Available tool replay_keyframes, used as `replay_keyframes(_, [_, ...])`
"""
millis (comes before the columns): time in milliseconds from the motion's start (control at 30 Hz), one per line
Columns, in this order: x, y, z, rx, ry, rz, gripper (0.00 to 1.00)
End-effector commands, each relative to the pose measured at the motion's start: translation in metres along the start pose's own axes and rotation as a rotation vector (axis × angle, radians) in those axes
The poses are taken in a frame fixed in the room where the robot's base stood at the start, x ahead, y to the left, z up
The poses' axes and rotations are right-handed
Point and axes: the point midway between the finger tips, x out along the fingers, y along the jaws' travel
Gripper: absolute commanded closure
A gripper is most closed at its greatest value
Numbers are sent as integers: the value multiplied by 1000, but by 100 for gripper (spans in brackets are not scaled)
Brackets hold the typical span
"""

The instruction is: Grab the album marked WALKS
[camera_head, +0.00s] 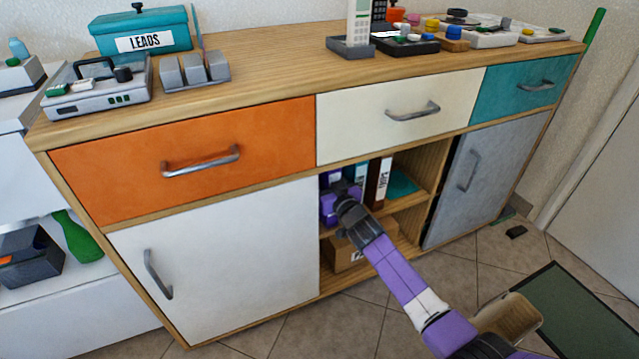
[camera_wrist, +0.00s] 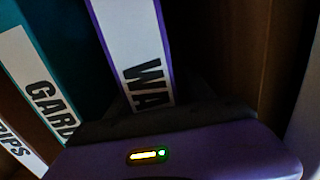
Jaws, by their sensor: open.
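The album with a purple-edged white spine label reading "WA" (camera_wrist: 130,35) stands in the middle of the wrist view; the rest of its word is hidden behind my gripper (camera_wrist: 158,105). The dark fingers show on both sides of its lower spine, and they are open. I cannot tell whether they touch it. In the head view my gripper (camera_head: 334,198) reaches into the open shelf at its left end, and the album's purple upper part (camera_head: 329,179) shows just behind it.
A teal album marked "GARD" (camera_wrist: 30,75) leans beside it, then a brown one ending "RIPS" (camera_wrist: 14,145). A cardboard box (camera_head: 345,258) sits on the lower shelf. The white door (camera_head: 220,265) borders the shelf on the left, the grey door (camera_head: 485,180) on the right.

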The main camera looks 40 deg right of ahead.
Motion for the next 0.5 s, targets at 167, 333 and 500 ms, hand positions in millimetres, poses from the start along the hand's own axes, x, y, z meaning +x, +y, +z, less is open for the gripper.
replay_keyframes(167, [0,0,-1,0,0,1,40])
replay_keyframes(333, [0,0,0,0,0,1,74])
replay_keyframes(500, [0,0,0,0,0,1,100])
